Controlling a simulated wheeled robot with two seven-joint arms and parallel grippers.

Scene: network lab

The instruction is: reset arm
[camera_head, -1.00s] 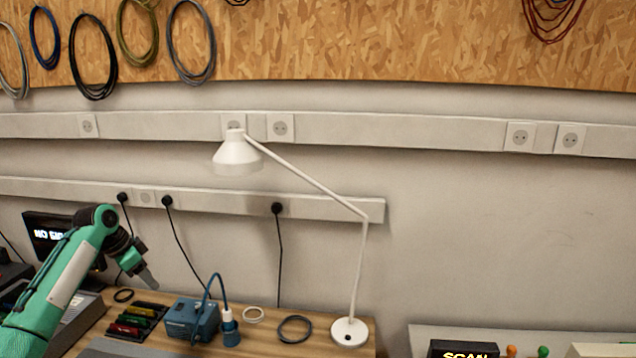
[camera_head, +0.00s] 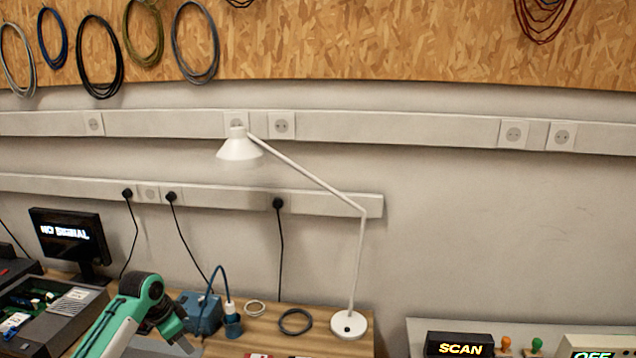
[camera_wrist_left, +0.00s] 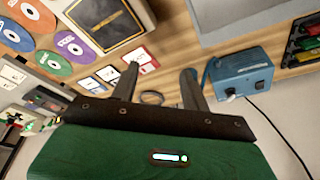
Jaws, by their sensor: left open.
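My left arm (camera_head: 115,325) is green and white and comes in from the lower left of the head view. My left gripper (camera_head: 189,341) points down at the bottom of that view, in front of the blue box, and its tips are hard to make out there. In the left wrist view my left gripper (camera_wrist_left: 159,78) has its two dark fingers apart, with nothing between them. Beyond the fingers lies the wooden bench (camera_wrist_left: 180,50). My right gripper is in neither view.
A blue box (camera_head: 203,312), a blue plug (camera_head: 233,325), a dark ring (camera_head: 296,321) and a white lamp (camera_head: 348,324) stand on the bench. A monitor (camera_head: 66,236) and an open device (camera_head: 45,318) are at left. A SCAN sign (camera_head: 460,345) is at lower right.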

